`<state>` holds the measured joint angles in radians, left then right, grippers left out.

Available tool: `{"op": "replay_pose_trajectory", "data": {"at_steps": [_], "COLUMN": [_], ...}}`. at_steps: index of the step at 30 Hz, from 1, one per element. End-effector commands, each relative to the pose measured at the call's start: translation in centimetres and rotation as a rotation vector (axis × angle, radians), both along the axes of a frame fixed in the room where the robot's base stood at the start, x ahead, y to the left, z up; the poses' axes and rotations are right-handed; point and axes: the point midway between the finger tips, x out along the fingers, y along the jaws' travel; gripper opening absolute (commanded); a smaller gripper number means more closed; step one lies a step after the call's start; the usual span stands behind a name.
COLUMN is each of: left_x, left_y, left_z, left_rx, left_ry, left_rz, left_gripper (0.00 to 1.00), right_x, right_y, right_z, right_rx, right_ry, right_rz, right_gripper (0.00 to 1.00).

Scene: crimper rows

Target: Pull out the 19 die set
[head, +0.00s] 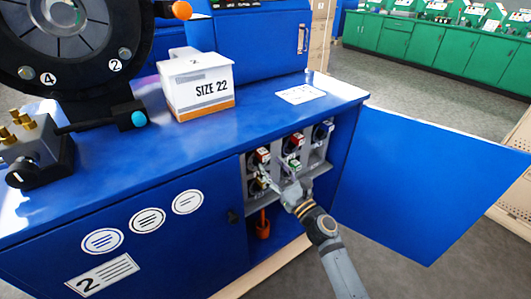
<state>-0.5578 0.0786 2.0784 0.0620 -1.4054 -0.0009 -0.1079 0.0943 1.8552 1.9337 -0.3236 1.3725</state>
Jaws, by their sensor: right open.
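Several dark round die sets with coloured and white tags sit in a grey rack (316,168) inside the open blue cabinet. A red-tagged die set (258,156) is at the upper left, another red one (294,142) is in the upper middle and a blue one (323,130) is at the upper right. A green-tagged one (293,164) and a yellow-tagged one (256,186) sit lower. I cannot read which is 19. My right gripper (270,179) is open in front of the rack's lower left, near the yellow-tagged set. Contact cannot be told. My left gripper is out of view.
The open blue door (425,180) stands to the right of my right arm. An orange-handled item (263,224) is below the rack.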

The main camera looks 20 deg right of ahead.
Motion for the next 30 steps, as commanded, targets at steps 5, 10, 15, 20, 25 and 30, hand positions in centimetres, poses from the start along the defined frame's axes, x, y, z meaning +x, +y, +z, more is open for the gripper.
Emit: {"op": "replay_pose_trajectory", "data": {"at_steps": [5,10,15,20,25,30], "left_x": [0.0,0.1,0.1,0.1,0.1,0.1], "left_y": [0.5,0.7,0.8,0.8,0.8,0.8], "left_z": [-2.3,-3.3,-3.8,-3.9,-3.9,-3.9], "left_rx": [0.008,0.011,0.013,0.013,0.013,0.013], "left_ry": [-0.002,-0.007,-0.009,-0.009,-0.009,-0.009], "left_rz": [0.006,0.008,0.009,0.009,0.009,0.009], "left_gripper": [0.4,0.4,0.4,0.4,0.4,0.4], "right_x": [2.1,3.6,4.2,4.2,4.2,4.2], "right_y": [0.7,1.2,1.5,1.5,1.5,1.5], "right_z": [0.8,1.0,1.1,1.1,1.1,1.1], "right_rx": [0.001,0.001,-0.001,-0.001,-0.001,-0.001], "right_ry": [-0.001,-0.001,0.0,0.001,0.001,0.001], "right_rz": [-0.001,-0.001,0.0,0.0,0.0,-0.001], "right_gripper": [0.53,0.53,0.53,0.53,0.45,0.22]}}
